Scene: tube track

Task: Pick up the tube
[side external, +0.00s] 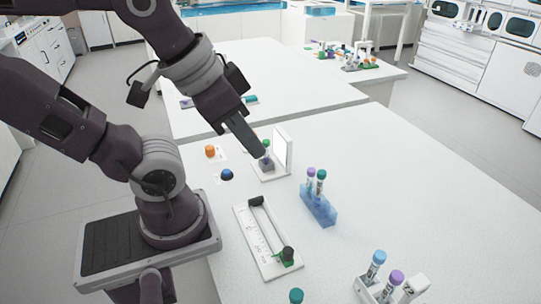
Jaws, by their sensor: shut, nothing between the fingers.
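Several capped tubes are in view, and I cannot tell which one the task means. My gripper (258,150) is shut and empty, pointing down at a small grey holder with a white upright plate (283,150). A green-capped tube (266,144) stands in that holder, right beside my fingertips; I cannot tell if they touch. A purple-capped tube (310,174) and a green-capped tube (321,176) stand in a blue rack (319,210).
An orange cap (210,150) and a blue cap (227,174) lie left of the holder. A white rack (411,288) holds blue- and purple-capped tubes at the front right. A teal cap (296,295) shows at the bottom edge. The table's right side is clear.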

